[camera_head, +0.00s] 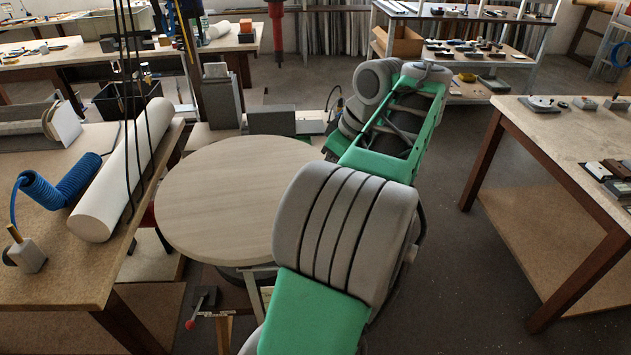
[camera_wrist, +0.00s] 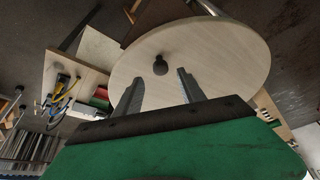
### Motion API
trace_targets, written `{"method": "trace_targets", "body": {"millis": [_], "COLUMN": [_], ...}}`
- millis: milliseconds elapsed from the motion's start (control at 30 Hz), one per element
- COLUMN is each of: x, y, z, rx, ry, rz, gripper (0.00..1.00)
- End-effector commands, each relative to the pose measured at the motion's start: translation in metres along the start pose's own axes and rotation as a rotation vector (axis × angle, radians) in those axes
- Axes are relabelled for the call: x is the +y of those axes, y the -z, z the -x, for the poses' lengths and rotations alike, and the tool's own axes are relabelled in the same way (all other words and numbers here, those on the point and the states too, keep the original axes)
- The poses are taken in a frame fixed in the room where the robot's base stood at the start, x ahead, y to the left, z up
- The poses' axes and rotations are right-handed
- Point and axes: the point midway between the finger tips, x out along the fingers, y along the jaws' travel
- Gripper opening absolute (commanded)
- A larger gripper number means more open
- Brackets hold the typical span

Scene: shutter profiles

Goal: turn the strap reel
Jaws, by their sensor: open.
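A large round pale wood-grain disc (camera_head: 215,190), which I take to be the strap reel, lies flat beside the left bench in the head view. My arm hides its right part. The disc also fills the upper middle of the wrist view (camera_wrist: 215,55), with a dark round knob (camera_wrist: 160,65) standing on its face. My gripper (camera_wrist: 158,88) is open, and its two grey fingers point toward the disc. In the picture the knob lies between the finger lines, just beyond the tips. I see no contact. The knob and my fingertips are hidden in the head view.
The left bench (camera_head: 75,255) holds a white roll (camera_head: 125,170), a blue coiled hose (camera_head: 60,187) and a small block (camera_head: 25,252). Dark cables hang over it. Grey boxes (camera_head: 270,121) stand behind the disc. Another table (camera_head: 565,140) is at right, with open floor before it.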

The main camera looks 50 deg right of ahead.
Motion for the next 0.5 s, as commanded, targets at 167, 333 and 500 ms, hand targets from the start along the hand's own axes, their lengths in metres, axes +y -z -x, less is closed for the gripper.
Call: {"method": "trace_targets", "body": {"millis": [167,333,500], "x": [-0.002,-0.001,0.001], "y": [0.001,0.0,0.0], "z": [-0.038,-0.052,-0.052], "rx": [0.001,0.0,0.0], "ry": [0.001,0.0,-0.001], "rz": [0.002,0.001,0.0], "gripper": [0.47,0.47,0.47]}}
